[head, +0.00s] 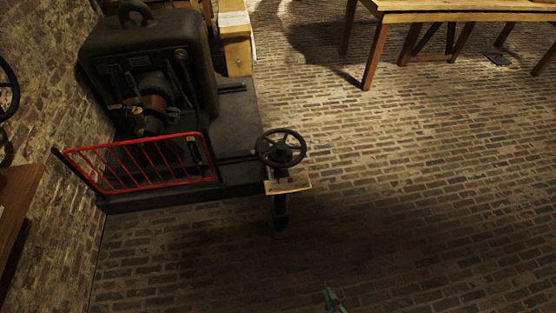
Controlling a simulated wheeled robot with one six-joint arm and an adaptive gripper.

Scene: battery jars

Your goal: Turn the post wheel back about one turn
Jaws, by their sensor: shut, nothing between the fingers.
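The post wheel (281,148) is a dark spoked handwheel on top of a dark post that stands on the brick floor, right of the machine. A small pale plate (288,185) sits just below the wheel. My gripper (331,297) shows only in part at the bottom edge, right of centre. It is shut and empty, and well apart from the wheel, nearer to me. The rest of my arm is out of the frame.
A dark machine (150,70) on a low plinth (236,115) stands left, behind a red guard rail (140,163). A wooden table (460,10) is at the back right. Another wheel (8,88) and a wooden edge (18,200) are at far left.

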